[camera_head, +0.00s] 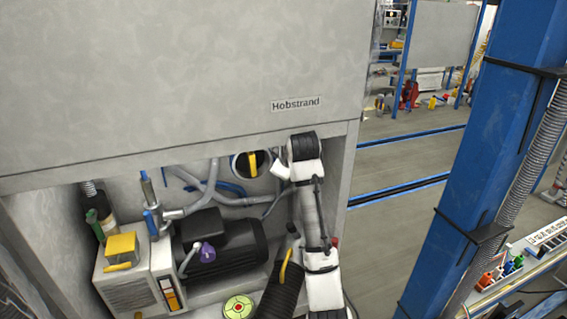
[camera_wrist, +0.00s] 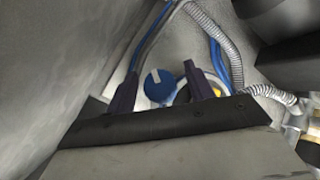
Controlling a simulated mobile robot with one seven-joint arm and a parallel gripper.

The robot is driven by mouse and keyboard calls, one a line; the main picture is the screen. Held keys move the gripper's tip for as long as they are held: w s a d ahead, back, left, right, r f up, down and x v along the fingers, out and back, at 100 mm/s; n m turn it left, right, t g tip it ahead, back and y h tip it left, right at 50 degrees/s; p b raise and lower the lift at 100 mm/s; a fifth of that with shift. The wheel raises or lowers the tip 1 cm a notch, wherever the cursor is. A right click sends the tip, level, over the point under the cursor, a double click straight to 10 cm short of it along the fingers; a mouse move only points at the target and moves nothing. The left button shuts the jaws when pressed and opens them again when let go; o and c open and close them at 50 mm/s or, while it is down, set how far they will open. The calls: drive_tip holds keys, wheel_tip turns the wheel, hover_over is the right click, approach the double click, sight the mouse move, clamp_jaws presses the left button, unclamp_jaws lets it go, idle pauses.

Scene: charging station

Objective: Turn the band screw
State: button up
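In the wrist view, a round blue knob (camera_wrist: 159,84) with a white mark shows between the two dark fingers of my gripper (camera_wrist: 163,62). The fingers are apart, with a gap visible on each side of the knob. I cannot tell how far past the fingertips the knob lies. No screw is plainly labelled, and I cannot tell whether this knob is the band screw. In the head view, my white arm rises in front of the open cabinet (camera_head: 355,150) and ends near its upper edge. My fingers are hidden there. A dark round part with a yellow piece (camera_head: 252,163) is beside the arm.
The cabinet holds a dark motor (camera_head: 235,238), a beige box (camera_head: 125,290) with a yellow block (camera_head: 121,246), and grey hoses (camera_head: 210,185). A ribbed hose (camera_wrist: 228,45) and blue tubing run close by the fingers. A grey wall (camera_wrist: 50,60) is close at left.

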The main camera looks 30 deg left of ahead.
drive_tip(key=shift+s+d, duration=0.1)
drive_tip(key=shift+s+d+r+b, duration=0.1)
drive_tip(key=shift+s+r+b, duration=0.05)
drive_tip(key=shift+b, duration=0.35)
drive_tip(key=s+d+b, duration=0.4)
drive_tip(key=s+d, duration=0.4)
drive_tip(key=s, duration=0.1)
drive_tip(key=shift+d+r, duration=0.15)
drive_tip(key=shift+r, duration=0.1)
drive_tip(key=shift+s, duration=0.1)
